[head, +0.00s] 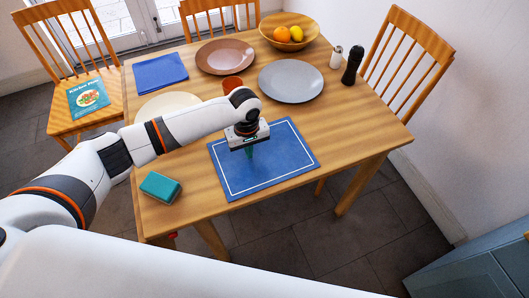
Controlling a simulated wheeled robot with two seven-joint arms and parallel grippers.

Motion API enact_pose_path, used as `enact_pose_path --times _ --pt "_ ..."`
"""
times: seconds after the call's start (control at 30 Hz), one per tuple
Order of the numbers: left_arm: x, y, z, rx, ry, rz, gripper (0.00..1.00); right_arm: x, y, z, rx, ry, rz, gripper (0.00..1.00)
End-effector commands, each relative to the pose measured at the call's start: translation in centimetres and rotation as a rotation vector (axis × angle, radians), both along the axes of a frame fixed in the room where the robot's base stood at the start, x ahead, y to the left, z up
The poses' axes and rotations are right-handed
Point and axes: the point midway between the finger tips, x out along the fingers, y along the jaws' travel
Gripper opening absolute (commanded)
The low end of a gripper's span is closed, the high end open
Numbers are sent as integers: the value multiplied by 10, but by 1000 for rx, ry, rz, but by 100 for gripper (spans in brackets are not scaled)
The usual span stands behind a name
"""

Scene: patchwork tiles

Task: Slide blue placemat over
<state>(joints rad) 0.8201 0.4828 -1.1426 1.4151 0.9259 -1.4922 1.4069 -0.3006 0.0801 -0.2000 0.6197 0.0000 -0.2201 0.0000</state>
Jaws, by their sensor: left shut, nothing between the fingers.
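The blue placemat (277,165) with a white border line lies flat near the front edge of the wooden table (337,140). My left gripper (249,152) points down over the placemat's left part. It is shut with nothing between its fingers. The fingertips are at or just above the mat; I cannot tell whether they touch it. The arm and gripper hide part of the mat's far left edge. My right gripper is not in view.
A grey plate (291,82), an orange-brown cup (232,85), a brown plate (225,57) and a fruit bowl (290,45) stand beyond the mat. The tabletop right of the mat is clear.

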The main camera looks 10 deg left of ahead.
Motion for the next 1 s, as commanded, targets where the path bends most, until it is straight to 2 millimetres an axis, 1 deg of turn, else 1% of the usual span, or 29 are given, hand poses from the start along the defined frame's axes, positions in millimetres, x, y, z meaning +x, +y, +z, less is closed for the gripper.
enact_pose_path --times 0.47,0.57,0.77,1.0 --pt "0 0 -10 0 1 1 0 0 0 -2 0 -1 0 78" --pt "0 0 -10 1 1 1 0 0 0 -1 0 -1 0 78" --pt "-4 6 -7 -1 1 1 0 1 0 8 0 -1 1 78" --pt "-12 18 -5 1 2 0 0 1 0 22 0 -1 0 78"
